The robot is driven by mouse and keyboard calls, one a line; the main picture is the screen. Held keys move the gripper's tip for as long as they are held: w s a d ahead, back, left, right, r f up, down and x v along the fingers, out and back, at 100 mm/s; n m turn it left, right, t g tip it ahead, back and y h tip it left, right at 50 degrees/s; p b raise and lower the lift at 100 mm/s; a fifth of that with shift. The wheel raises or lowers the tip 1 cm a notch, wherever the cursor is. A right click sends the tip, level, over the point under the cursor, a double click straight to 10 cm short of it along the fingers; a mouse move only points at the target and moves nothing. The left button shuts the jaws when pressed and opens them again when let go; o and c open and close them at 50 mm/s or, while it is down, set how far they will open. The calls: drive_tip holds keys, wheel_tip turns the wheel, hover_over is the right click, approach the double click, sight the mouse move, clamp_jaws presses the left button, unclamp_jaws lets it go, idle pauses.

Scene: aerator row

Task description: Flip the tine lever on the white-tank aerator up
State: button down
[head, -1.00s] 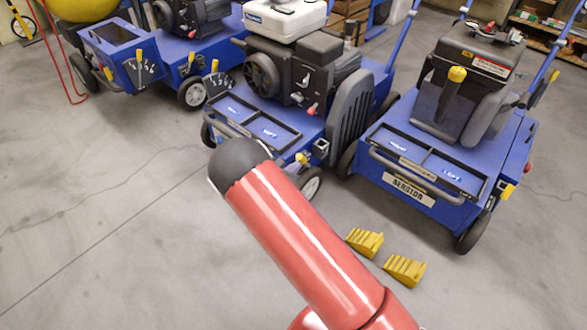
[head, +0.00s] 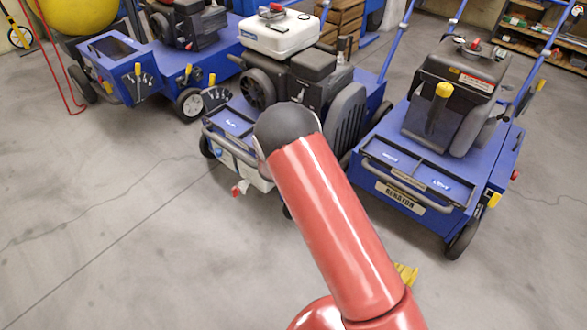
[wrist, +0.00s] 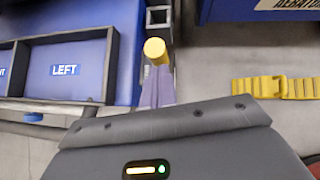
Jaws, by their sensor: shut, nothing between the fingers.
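The white-tank aerator (head: 280,35) stands in the middle of the head view, blue with a dark engine. My arm covers its front right corner there. In the wrist view, a yellow-capped lever (wrist: 155,50) shows round end toward the camera at that corner, beside a square metal bracket (wrist: 158,18). I take it for the tine lever; its tilt is hard to tell. My gripper (wrist: 157,74) is shut and empty, its fingers just below the yellow cap in the picture. Whether they touch it I cannot tell. The fingers are hidden in the head view.
The "LEFT" tray (wrist: 85,68) lies left of the lever. A second blue aerator (head: 430,160) stands close on the right, another (head: 120,65) at the left. Floor at the front left is clear.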

drive_tip(key=w+d, duration=0.2)
drive_tip(key=w, duration=0.1)
drive_tip(key=w+d+b, duration=0.1)
drive_tip(key=shift+w+d+r, duration=0.25)
drive_tip(key=shift+r, duration=0.1)
